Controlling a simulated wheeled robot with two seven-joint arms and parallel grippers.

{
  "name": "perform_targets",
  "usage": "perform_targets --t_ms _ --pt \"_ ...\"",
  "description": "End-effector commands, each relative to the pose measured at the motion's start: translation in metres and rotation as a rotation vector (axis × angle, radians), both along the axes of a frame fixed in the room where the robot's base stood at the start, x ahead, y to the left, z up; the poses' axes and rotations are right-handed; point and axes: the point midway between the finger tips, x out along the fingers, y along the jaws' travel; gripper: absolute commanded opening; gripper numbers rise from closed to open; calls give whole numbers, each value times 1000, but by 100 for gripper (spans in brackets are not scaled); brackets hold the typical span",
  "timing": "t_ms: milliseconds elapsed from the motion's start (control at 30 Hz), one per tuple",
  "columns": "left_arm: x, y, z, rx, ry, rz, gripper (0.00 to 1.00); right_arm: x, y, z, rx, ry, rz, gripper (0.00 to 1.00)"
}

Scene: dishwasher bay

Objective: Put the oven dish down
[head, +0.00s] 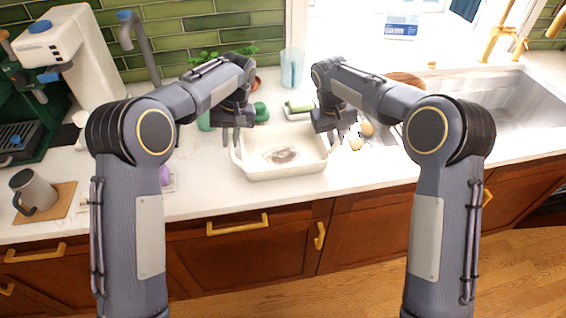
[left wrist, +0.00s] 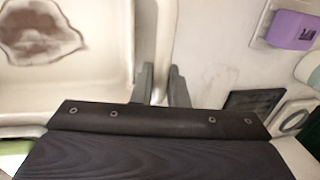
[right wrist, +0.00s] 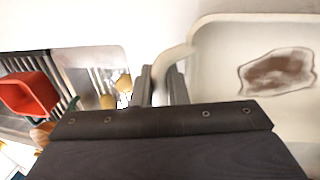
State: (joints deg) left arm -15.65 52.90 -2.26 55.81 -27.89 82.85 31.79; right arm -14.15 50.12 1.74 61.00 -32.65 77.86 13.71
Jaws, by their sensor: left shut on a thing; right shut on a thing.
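The oven dish (head: 282,170) is a white rectangular dish with a brown stain on its inner floor. It is at the counter's middle in the head view, between my two grippers; I cannot tell whether its base touches the counter. My left gripper (head: 234,143) is shut on the dish's left handle; its fingers straddle the handle in the left wrist view (left wrist: 160,88). My right gripper (head: 331,136) is shut on the right handle, which also shows between the fingers in the right wrist view (right wrist: 165,85). The dish looks about level. The stain shows in both wrist views.
The white counter (head: 210,200) is clear in front of the dish. Behind are a clear cup (head: 292,68) and a green item (head: 298,107). Several yellowish items (head: 356,143) lie right, near the sink (head: 490,110). A grey mug (head: 34,191) and purple item (head: 165,177) are left.

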Motion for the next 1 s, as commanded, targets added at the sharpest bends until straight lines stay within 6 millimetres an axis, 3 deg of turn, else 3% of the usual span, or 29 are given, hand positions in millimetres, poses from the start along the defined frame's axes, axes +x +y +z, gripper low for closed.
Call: perform_targets --t_ms 33,67,200,567,1000 --pt "0 0 -6 -1 -2 0 0 0 0 -6 0 -2 -1 0" --pt "0 0 -3 0 -1 0 17 0 0 -3 0 -1 0 17" --pt "0 0 -2 0 0 0 35 0 0 -2 0 0 0 35" --pt "0 -1 3 -3 -1 -1 35 0 2 3 3 -1 2 35" --pt "0 -1 39 -1 0 -1 35 0 1 39 1 -1 1 35"
